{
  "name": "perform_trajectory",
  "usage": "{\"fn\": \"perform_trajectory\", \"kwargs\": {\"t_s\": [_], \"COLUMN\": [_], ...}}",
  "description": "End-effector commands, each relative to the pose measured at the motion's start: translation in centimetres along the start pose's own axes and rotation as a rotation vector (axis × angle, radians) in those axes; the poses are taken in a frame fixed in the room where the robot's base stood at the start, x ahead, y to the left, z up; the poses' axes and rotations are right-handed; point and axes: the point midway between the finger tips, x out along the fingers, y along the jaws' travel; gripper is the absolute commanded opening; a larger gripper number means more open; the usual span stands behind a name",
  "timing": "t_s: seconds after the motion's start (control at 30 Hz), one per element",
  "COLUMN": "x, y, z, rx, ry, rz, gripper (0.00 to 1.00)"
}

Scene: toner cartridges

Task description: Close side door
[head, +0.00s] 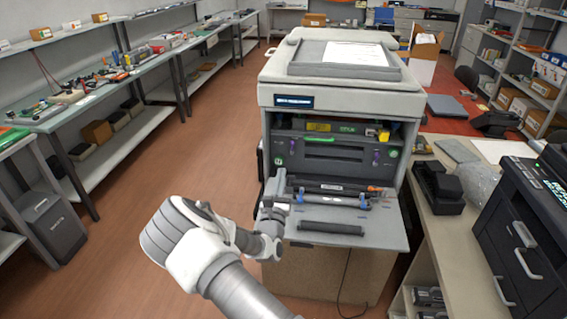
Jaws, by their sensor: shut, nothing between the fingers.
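The printer (335,100) is a large grey machine with its front open, showing a dark interior with green and purple parts. A grey door panel (372,229) is folded down and lies about level below the opening, towards me. A dark roller-like bar (331,228) lies along its upper surface. My gripper (278,186) is at the left edge of the opening, beside the left end of the folded-down panel. Its fingers are small here and partly hidden by my wrist; it is shut and empty. I cannot tell whether it touches the door.
The printer stands on a brown cabinet (320,275). A bench (450,200) with a black device (530,220) is close on the right. Shelves and a workbench (120,85) line the left wall. The floor (150,190) left of the printer is clear.

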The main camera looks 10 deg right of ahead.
Motion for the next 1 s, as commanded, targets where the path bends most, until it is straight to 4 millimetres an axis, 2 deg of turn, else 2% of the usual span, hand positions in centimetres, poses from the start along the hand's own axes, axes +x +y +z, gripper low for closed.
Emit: {"fn": "perform_trajectory", "kwargs": {"t_s": [0.2,0.37,0.5,0.67,0.9,0.93,1.0], "x": [-1.7,-3.8,-7.0,-11.0,-18.0,-18.8,-19.8], "y": [-0.3,-2.8,-6.6,-10.5,-15.6,-15.8,-14.9], "z": [-1.3,-4.3,-7.4,-10.2,-14.1,-14.6,-16.6], "rx": [0.005,0.04,0.081,0.108,0.101,0.095,0.069], "ry": [-0.005,-0.054,-0.14,-0.247,-0.42,-0.439,-0.452], "rz": [-0.009,-0.089,-0.208,-0.334,-0.5,-0.5,-0.402], "gripper": [0.0,0.0,0.0,0.0,0.0,0.0,0.0]}}
